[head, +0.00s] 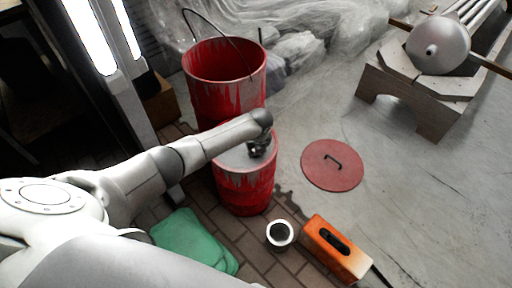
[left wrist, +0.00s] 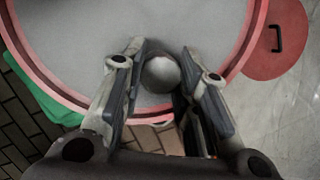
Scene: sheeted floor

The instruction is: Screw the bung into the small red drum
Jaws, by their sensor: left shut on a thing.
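The small red drum (head: 245,187) stands upright on the brick floor, with a grey top inside a red rim. In the left wrist view its grey top (left wrist: 75,50) fills much of the picture. My left gripper (head: 258,150) is over the drum top, near its right side. In the left wrist view the gripper (left wrist: 161,72) is shut on a round grey bung (left wrist: 161,74) between its fingertips. The bung is over the drum top near the rim. I cannot tell whether it sits in a hole. My right gripper is not in view.
A larger open red bucket (head: 203,95) with a wire handle stands behind the drum. A red lid (head: 318,176) lies to the right. A white cup (head: 271,241), an orange tool (head: 320,262) and a green cloth (head: 195,238) lie in front. A wooden stand (head: 420,110) is at back right.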

